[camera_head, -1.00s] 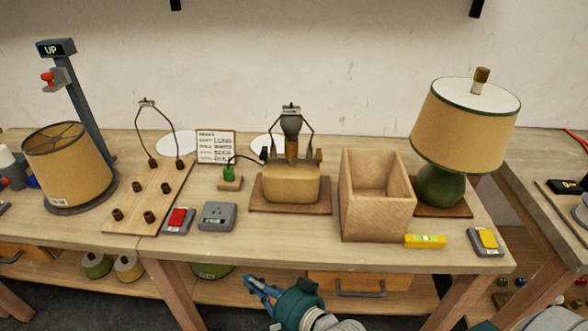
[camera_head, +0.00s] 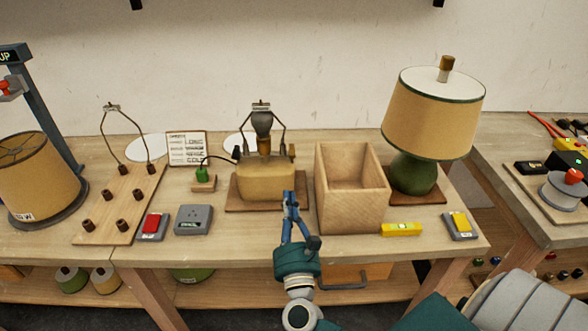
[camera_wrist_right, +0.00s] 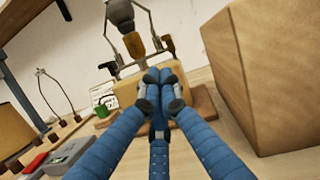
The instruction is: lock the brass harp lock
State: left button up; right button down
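The lamp being wired (camera_head: 268,180) has a tan block-shaped body on a brown board. A dark bulb (camera_head: 262,122) stands on its brass socket (camera_head: 264,146), with the wire harp (camera_head: 279,133) around it. A small brownish piece (camera_head: 291,152) sticks out on the socket's right side; I cannot tell if it is the harp lock. My right gripper (camera_head: 290,196) is in front of the lamp body's right part, below the socket. In the right wrist view its blue fingers (camera_wrist_right: 158,82) are drawn together, with nothing visible between them. They hide part of the body. My left gripper is out of view.
An open wooden box (camera_head: 326,208) stands close to the right of the gripper. A finished green lamp (camera_head: 414,175) with a tan shade is beyond it. A grey socket box (camera_head: 194,220) and a red switch (camera_head: 152,226) lie to the left. A yellow level (camera_head: 401,229) lies at the front.

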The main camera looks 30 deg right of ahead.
aim_at(292, 154)
jog(key=shift+s+d+f+m+g+h, duration=0.2)
jog(key=shift+d+m+g+h, duration=0.15)
jog(key=shift+d+m, duration=0.2)
jog(key=shift+s+d+f+m+g+h, duration=0.15)
jog(key=shift+d+m+g+h, duration=0.1)
jog(key=shift+d+m+h, duration=0.25)
jog(key=shift+a+r, duration=0.1)
jog(key=p+x, duration=0.3)
jog(key=x, duration=0.7)
jog(key=shift+w+a+y, duration=0.1)
jog(key=shift+y, duration=0.15)
